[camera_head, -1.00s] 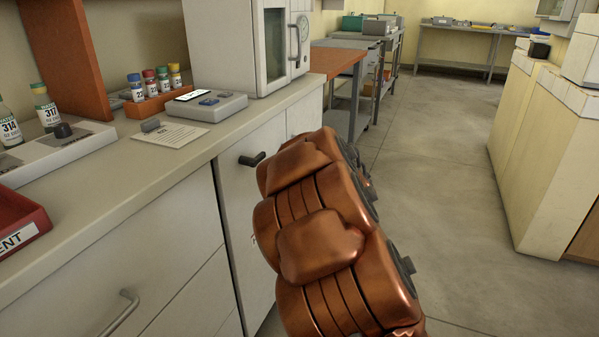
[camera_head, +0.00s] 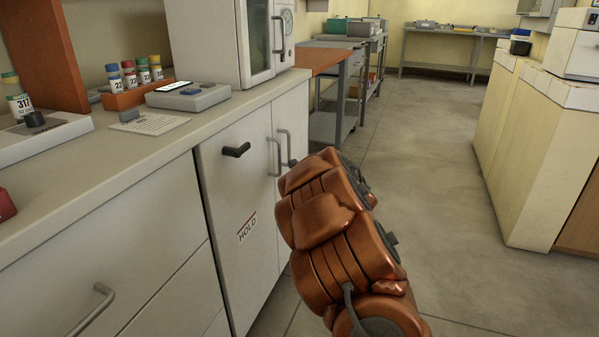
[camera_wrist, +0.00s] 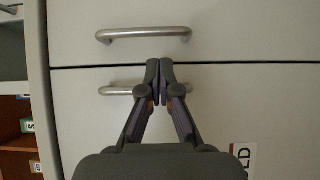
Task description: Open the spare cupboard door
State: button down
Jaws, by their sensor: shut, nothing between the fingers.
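In the head view, a white cupboard has a left door (camera_head: 230,200) with a "HOLD" label (camera_head: 247,228) and a black lever (camera_head: 236,150). The left door's bar handle (camera_head: 274,157) and the right door's bar handle (camera_head: 286,150) stand side by side at the seam. No label naming the spare cupboard is readable. In the wrist view, my gripper (camera_wrist: 159,78) is shut and empty, its fingertips crossing in front of the lower bar handle (camera_wrist: 115,90); contact cannot be told. The upper bar handle (camera_wrist: 144,34) is just beyond the tips. My arm hides most of the gripper in the head view.
The counter (camera_head: 150,145) above holds a rack of vials (camera_head: 128,98), a grey device (camera_head: 188,96) and a white incubator (camera_head: 215,45). A drawer handle (camera_head: 88,310) projects at lower left. The floor (camera_head: 430,190) to the right is open, up to pale cabinets (camera_head: 520,150).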

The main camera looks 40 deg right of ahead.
jog(key=w+b, duration=0.1)
jog(key=w, duration=0.5)
jog(key=shift+d+b, duration=0.3)
jog(key=shift+b, duration=0.05)
